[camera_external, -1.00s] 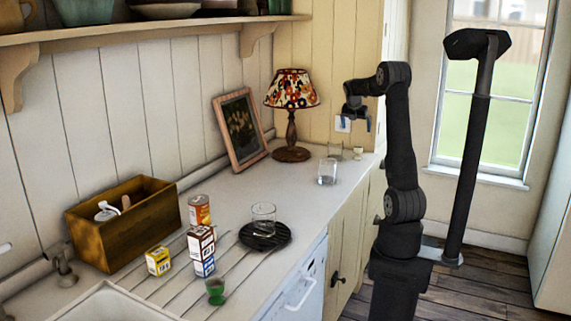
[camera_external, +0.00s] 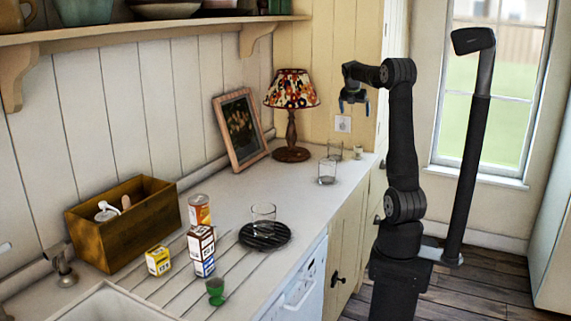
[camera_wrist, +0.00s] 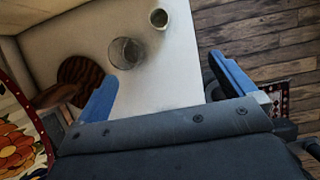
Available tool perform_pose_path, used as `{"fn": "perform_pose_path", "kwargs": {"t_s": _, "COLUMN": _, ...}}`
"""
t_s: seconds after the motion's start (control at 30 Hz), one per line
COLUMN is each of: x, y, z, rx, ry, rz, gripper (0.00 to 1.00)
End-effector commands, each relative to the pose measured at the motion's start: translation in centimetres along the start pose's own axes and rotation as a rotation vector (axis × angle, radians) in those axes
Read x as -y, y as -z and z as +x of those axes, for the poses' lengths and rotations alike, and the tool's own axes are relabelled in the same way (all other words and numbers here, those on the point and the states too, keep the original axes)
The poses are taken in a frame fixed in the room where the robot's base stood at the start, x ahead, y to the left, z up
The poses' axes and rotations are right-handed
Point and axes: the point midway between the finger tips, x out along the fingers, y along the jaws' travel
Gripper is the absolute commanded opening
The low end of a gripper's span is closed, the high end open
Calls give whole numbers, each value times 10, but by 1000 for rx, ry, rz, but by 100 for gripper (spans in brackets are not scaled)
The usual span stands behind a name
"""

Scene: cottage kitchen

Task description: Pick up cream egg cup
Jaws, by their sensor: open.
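The cream egg cup (camera_external: 358,153) stands upright at the far right end of the counter in the external view. It also shows near the top of the wrist view (camera_wrist: 159,18), seen from above. My gripper (camera_external: 354,106) is open and empty, pointing down above the counter's far end, well above the cup. In the wrist view its two blue fingers are spread wide (camera_wrist: 165,88), and the cup lies beyond them.
A floral lamp (camera_external: 291,90) and a picture frame (camera_external: 240,130) stand along the wall. The counter's edge is close on the cup's right, with wooden floor below.

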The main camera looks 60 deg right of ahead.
Motion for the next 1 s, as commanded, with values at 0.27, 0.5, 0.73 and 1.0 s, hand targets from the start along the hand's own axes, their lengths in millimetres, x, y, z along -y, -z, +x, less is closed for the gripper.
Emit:
{"fn": "perform_pose_path", "kwargs": {"t_s": 0.27, "x": 0, "y": 0, "z": 0, "rx": 0, "ry": 0, "rz": 0, "gripper": 98}}
{"fn": "perform_pose_path", "kwargs": {"t_s": 0.5, "x": 0, "y": 0, "z": 0, "rx": 0, "ry": 0, "rz": 0, "gripper": 68}}
{"fn": "perform_pose_path", "kwargs": {"t_s": 0.73, "x": 0, "y": 0, "z": 1, "rx": -1, "ry": -1, "rz": 17, "gripper": 68}}
{"fn": "perform_pose_path", "kwargs": {"t_s": 1.0, "x": 6, "y": -3, "z": 18, "rx": -34, "ry": -31, "rz": 425, "gripper": 68}}
